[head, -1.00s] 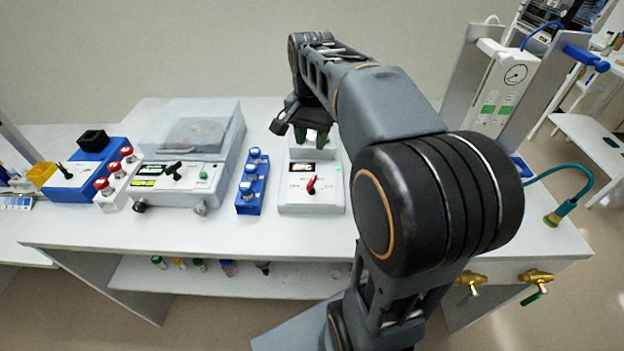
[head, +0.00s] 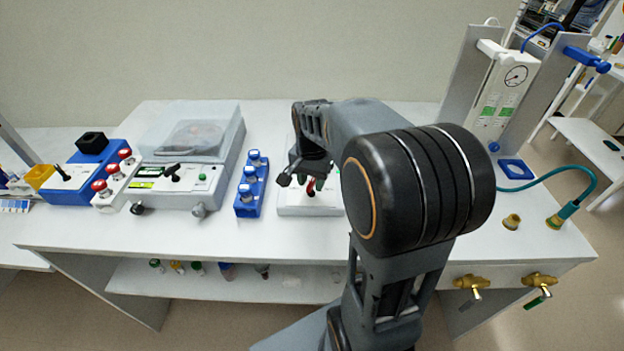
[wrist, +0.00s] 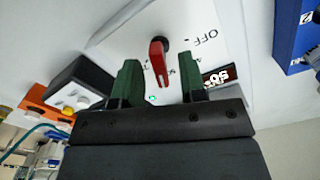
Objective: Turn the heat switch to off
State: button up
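The heat switch is a red lever on a dark pivot, on the white face of a small device (head: 296,211). In the wrist view the red lever (wrist: 157,64) points down the picture, away from the word OFF (wrist: 200,38) at its upper right. My gripper (head: 306,181) is over this device in the head view and hides part of it and of the lever. In the wrist view my gripper (wrist: 159,70) has its two green fingers apart, one on each side of the lever. I see gaps on both sides, so nothing is gripped.
A small lit display (wrist: 217,76) is beside the right finger in the wrist view. A blue rack with vials (head: 251,184) stands close left of the device. A lidded machine (head: 190,155) is farther left.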

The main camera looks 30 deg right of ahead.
jog(key=shift+c, duration=0.4)
grip_shut()
jog(key=n, duration=0.4)
jog(key=shift+p, duration=0.4)
jog(key=shift+n+p, duration=0.35)
jog(key=shift+n, duration=2.05)
